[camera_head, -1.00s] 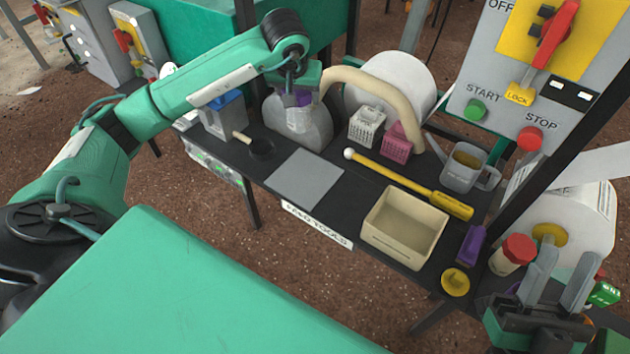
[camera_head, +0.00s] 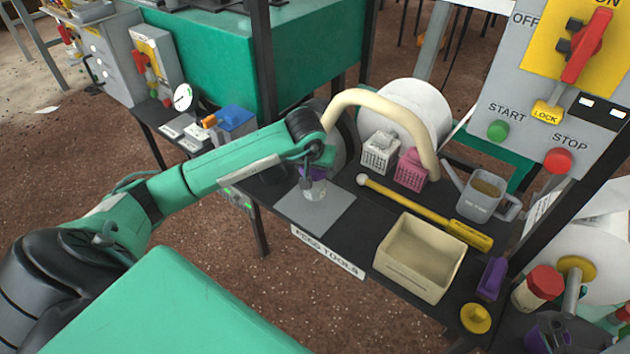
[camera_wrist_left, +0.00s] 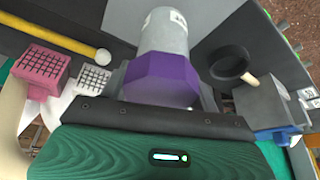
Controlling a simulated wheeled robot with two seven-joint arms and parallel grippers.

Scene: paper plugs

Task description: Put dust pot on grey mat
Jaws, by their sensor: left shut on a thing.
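The dust pot (camera_head: 315,190) is a small grey cylinder with a purple top. My left gripper (camera_head: 316,168) is shut on it. The pot is upright over the grey mat (camera_head: 330,215), within its outline towards the back; I cannot tell whether its base touches the mat. In the left wrist view the pot (camera_wrist_left: 165,38) stands out beyond the gripper, with its purple part (camera_wrist_left: 162,78) close to the jaws. The fingertips are largely hidden there. My right gripper is not in view.
Right of the mat stand a beige bin (camera_head: 425,255), a yellow-handled tool (camera_head: 425,210), a pink basket (camera_head: 411,168) and a white basket (camera_head: 380,152). A grey jug (camera_head: 485,193) is farther right. The mat's front part is clear, near the table edge.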

